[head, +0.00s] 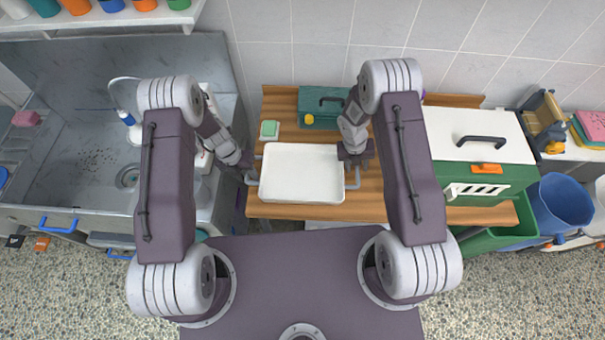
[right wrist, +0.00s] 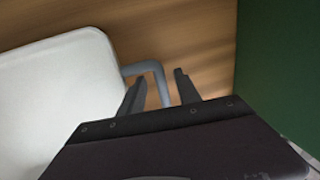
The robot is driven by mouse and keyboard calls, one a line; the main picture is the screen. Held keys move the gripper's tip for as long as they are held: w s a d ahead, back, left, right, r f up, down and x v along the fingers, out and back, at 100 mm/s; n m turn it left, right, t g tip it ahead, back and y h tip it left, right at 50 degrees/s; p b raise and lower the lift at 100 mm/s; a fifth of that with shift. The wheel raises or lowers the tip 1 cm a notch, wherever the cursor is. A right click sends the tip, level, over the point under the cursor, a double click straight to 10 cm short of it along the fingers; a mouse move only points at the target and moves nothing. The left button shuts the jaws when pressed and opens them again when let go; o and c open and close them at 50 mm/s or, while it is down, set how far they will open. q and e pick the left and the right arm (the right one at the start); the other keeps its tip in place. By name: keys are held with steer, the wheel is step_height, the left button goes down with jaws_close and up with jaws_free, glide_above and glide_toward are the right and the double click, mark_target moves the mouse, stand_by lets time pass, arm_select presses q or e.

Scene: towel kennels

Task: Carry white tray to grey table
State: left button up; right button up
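The white tray (head: 301,174) lies flat on a wooden bench (head: 290,212), with a grey handle on each short side. My left gripper (head: 251,177) is at the tray's left handle; whether its fingers are open or shut is too small to tell. My right gripper (head: 357,168) is at the right handle. In the right wrist view my right gripper (right wrist: 160,90) has its fingers apart, with the grey handle (right wrist: 150,68) reaching between them. The white tray (right wrist: 50,100) fills the left of that view. I cannot make out a grey table for certain.
A green box with a white lid (head: 482,137) stands to the right on the bench. A dark green case (head: 320,105) and a small pale green item (head: 269,129) are behind the tray. A metal sink (head: 85,150) is at the left, a blue bin (head: 560,205) at the right.

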arm_select(q)
jaws_close()
arm_select(e)
jaws_close()
stand_by(1.2)
